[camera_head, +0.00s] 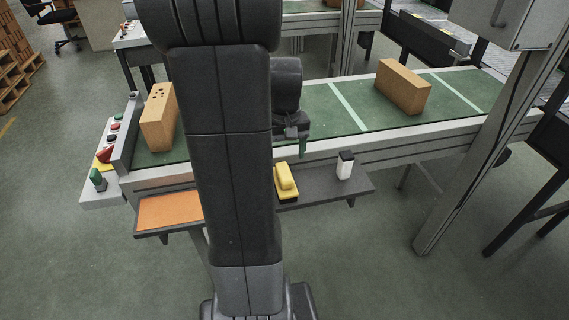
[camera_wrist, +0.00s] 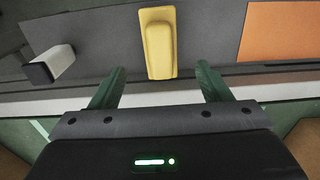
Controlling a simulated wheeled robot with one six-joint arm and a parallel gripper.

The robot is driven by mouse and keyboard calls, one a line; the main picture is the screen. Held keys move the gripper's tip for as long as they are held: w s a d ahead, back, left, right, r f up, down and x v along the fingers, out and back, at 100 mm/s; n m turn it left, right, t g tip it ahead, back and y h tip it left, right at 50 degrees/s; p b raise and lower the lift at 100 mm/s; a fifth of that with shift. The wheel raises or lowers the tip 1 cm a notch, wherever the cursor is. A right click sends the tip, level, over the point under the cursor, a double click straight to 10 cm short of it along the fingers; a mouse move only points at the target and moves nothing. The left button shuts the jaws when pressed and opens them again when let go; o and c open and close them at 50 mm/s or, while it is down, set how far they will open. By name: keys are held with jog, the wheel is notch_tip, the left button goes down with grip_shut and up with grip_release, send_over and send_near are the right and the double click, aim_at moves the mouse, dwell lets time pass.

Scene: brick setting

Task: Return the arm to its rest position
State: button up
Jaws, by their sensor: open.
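My gripper (camera_wrist: 162,88) shows in the wrist view with its two green fingers spread wide and nothing between them. In the head view, my gripper (camera_head: 302,146) is partly hidden behind my arm, with a green finger above the conveyor's near edge. A yellow block-shaped item with a dark base (camera_head: 286,182) lies on the grey shelf below it. In the wrist view the yellow item (camera_wrist: 160,42) lies beyond the fingertips, apart from them.
The green conveyor (camera_head: 335,97) carries a brick at left (camera_head: 159,118) and another at right (camera_head: 403,86). A control panel with buttons (camera_head: 112,140) is at left. A slanted post (camera_head: 480,140) stands at right.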

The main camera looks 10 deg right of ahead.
aim_at(285, 173)
jog(key=shift+r, duration=0.45)
jog(key=shift+f, duration=0.1)
notch_tip(285, 173, down, 13)
jog(key=shift+r+b, duration=0.1)
jog(key=shift+b, duration=0.75)
jog(key=shift+w+r+p, duration=0.1)
jog(key=shift+r+p, duration=0.3)
jog(key=shift+r, duration=1.2)
